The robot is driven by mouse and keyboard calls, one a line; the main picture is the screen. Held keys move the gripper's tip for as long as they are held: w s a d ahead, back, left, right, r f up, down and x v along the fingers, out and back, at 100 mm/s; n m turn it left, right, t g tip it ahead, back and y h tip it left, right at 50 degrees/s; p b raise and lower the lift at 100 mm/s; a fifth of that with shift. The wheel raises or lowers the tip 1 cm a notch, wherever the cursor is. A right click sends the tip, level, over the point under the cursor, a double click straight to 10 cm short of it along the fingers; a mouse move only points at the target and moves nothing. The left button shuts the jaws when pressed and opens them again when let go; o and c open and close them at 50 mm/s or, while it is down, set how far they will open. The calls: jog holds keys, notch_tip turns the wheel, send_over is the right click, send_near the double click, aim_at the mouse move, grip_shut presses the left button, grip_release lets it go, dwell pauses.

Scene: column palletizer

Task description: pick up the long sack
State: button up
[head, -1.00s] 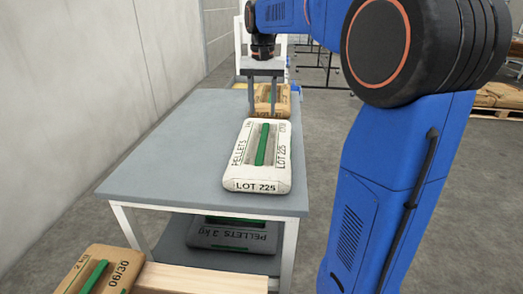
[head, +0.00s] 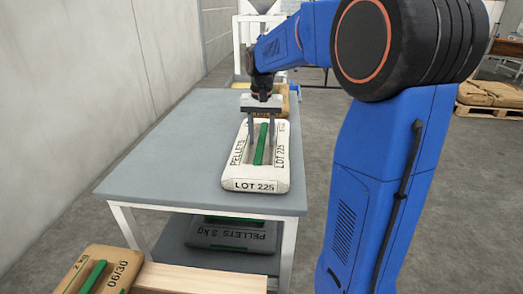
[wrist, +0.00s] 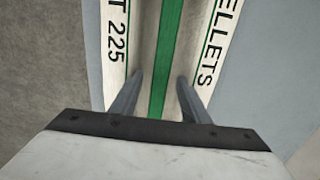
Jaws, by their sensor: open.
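The long white sack (head: 256,184) with PELLETS and LOT 225 print lies flat on the grey table (head: 160,165), near its front right. A green strip runs lengthwise down its middle. My gripper (head: 262,144) is open and points down over the far half of the sack. Its two fingers stand either side of the green strip. In the wrist view the sack (wrist: 116,50) fills the middle and the open fingers (wrist: 160,76) straddle the strip. I cannot tell whether the fingertips touch the sack.
A brown sack (head: 283,103) sits behind the white one, partly hidden by my gripper. A grey sack (head: 232,236) lies on the lower shelf. Another brown sack (head: 98,272) is at the front left, beside a wooden board (head: 200,279). The table's left side is clear.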

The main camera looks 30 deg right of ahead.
jog(key=shift+f, duration=0.25)
grip_shut()
jog(key=shift+r, duration=0.15)
dwell(1.1)
